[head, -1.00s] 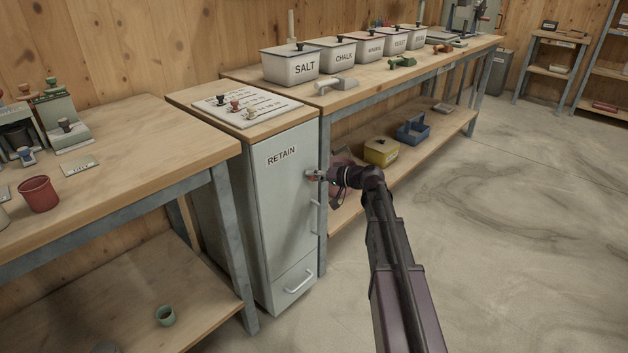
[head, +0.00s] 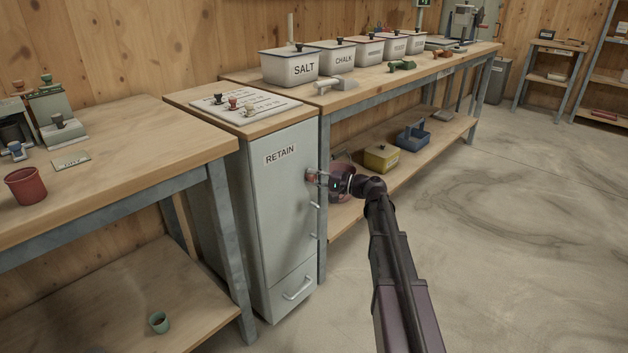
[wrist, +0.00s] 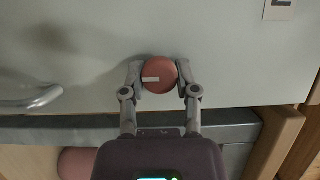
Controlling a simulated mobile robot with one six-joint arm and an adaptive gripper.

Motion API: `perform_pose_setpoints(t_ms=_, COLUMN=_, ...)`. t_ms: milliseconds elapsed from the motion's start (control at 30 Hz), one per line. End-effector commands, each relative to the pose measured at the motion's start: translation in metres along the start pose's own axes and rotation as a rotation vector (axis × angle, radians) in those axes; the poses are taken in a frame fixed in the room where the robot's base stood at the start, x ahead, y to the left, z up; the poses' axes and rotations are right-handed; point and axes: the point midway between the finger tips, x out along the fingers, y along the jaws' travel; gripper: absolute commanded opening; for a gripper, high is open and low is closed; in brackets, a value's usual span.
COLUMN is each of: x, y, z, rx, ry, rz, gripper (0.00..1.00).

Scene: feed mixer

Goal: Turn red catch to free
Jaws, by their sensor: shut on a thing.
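The red catch (wrist: 158,75) is a round knob with a short white mark on its face. It sits near the edge of the grey cabinet door (head: 285,200) labelled RETAIN. In the wrist view the mark runs level, from the knob's middle toward its left side, where the door handle (wrist: 30,97) is. My gripper (wrist: 160,80) has one finger on each side of the knob and is shut on it. In the head view my gripper (head: 316,178) reaches the door's right edge, largely covering the catch. The door looks closed.
A drawer with a handle (head: 297,289) is below the door. The right workbench (head: 400,82) carries labelled bins. A yellow box (head: 381,157) stands on its lower shelf. The floor at right is clear.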

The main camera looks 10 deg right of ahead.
Motion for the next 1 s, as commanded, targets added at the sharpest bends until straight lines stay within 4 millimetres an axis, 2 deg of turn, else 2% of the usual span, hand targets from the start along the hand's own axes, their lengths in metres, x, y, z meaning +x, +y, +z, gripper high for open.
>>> perform_pose_setpoints(t_ms=367, x=0.0003, y=0.0, z=0.0005, rx=0.006, ry=-0.001, rz=-0.002, gripper=0.0)
perform_pose_setpoints(t_ms=400, x=0.0003, y=-0.0001, z=0.0004, rx=0.006, ry=-0.001, rz=-0.002, gripper=0.46)
perform_pose_setpoints(t_ms=500, x=0.0002, y=-0.0001, z=0.0002, rx=0.006, ry=0.0, rz=-0.002, gripper=0.75)
perform_pose_setpoints(t_ms=1000, x=-0.0026, y=-0.0001, z=0.0, rx=0.005, ry=0.001, rz=-0.002, gripper=0.75)
